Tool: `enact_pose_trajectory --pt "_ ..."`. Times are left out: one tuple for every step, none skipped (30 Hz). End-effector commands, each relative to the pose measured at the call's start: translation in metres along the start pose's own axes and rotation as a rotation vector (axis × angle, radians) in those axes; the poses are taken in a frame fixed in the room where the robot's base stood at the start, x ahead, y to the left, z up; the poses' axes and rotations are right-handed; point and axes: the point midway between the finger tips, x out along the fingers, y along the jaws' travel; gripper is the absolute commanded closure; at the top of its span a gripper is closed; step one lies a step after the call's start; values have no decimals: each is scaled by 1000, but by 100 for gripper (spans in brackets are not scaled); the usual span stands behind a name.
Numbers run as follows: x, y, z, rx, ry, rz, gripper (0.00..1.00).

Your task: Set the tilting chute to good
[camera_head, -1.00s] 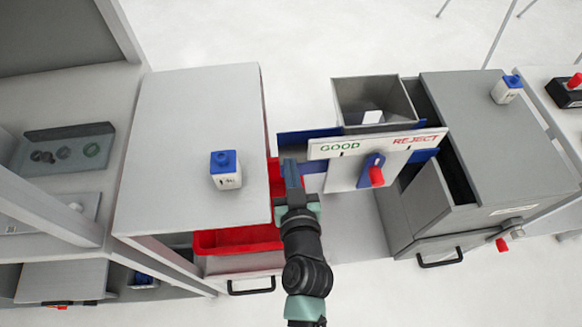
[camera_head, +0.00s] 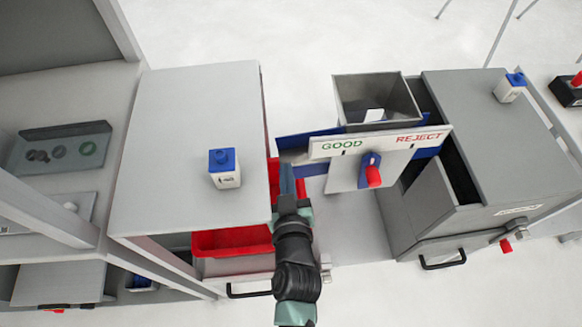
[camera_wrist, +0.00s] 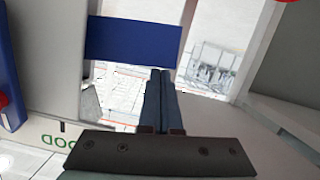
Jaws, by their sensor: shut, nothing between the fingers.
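The tilting chute's label plate (camera_head: 378,143) reads GOOD in green on the left and REJECT in red on the right. Below it, a red-tipped lever (camera_head: 373,175) sits on a blue pivot on the light front panel. The blue chute (camera_head: 310,140) slopes behind the plate, its left end lower in the picture than its right. My gripper (camera_head: 288,170) is shut and empty, left of the panel and apart from the lever. In the wrist view, the closed fingers (camera_wrist: 161,90) point past a blue chute piece (camera_wrist: 133,42); part of GOOD shows lower left.
A grey hopper (camera_head: 375,98) stands above the plate. A red bin (camera_head: 232,241) is below and left of my gripper. Grey cabinets (camera_head: 190,130) flank the chute, with blue-capped bottles (camera_head: 225,168) on top. Free room lies below the lever.

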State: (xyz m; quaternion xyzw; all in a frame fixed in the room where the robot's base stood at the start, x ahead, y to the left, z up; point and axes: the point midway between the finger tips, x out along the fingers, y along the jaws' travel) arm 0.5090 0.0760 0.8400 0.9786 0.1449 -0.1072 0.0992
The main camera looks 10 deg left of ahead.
Motion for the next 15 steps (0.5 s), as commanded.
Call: enact_pose_trajectory --pt "2 -3 9 -24 -2 6 100" --pt "3 -3 13 -42 -2 10 100" --pt "4 -5 18 -66 -3 16 100" --pt "5 -6 21 -85 -3 21 100" --pt "6 -6 25 -105 -2 26 100" --pt "7 -7 30 -123 -2 31 100" --pt "8 -8 34 -119 -2 30 100" --pt "9 -9 37 -118 -2 29 100" --pt "10 -10 42 -118 -1 28 100" --pt "11 -11 44 -119 -1 28 100" --pt "12 -11 47 -119 -1 28 100" --pt "12 -12 51 -118 -1 28 100" --pt "13 -12 53 -117 -1 29 100" --pt "14 -12 55 -116 -1 29 100" --pt "14 -12 58 -116 -1 29 100"
